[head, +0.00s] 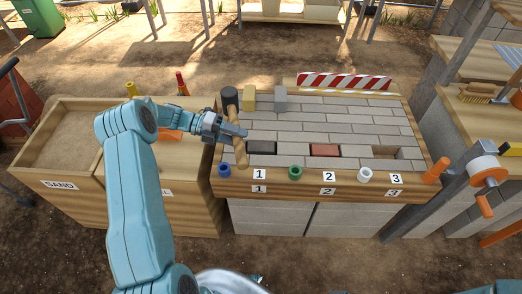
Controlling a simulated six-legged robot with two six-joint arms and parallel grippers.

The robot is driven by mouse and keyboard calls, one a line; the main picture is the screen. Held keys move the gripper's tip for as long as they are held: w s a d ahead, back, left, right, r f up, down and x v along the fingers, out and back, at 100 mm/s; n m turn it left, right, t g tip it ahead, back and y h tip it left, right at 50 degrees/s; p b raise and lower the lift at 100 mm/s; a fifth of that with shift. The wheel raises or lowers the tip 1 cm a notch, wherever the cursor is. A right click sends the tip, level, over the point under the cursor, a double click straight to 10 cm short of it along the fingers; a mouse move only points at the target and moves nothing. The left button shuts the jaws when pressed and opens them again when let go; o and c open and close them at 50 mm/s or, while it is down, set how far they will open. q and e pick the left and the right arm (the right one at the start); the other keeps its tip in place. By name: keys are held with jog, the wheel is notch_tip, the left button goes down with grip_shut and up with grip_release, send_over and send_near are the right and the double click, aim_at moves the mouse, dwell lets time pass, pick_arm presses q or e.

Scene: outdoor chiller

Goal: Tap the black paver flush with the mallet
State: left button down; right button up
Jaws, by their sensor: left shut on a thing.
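The black paver (261,147) lies in the grey paved bed (345,128) above label 1, near the bed's front left. I cannot tell whether its top is level with the pavers around it. The mallet (239,150) has a wooden handle and a dark head (230,98). My left gripper (232,131) is shut on the mallet's handle at the bed's left edge, left of the black paver. The mallet's head is at the far end of the handle, apart from the black paver. My right gripper is not in view.
A red paver (325,150) lies above label 2, and an open recess (386,152) is above label 3. A yellow block (249,98) and a grey block (280,99) stand at the back left.

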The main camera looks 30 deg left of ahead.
pick_arm(q)
jog(key=d+f+p, duration=0.1)
jog(key=d+f, duration=0.4)
jog(key=d, duration=0.7)
jog(key=shift+d+f+p, duration=0.2)
jog(key=shift+d+p, duration=0.2)
jog(key=shift+r+p, duration=0.6)
jog(key=shift+r, duration=0.2)
jog(key=shift+f, duration=0.1)
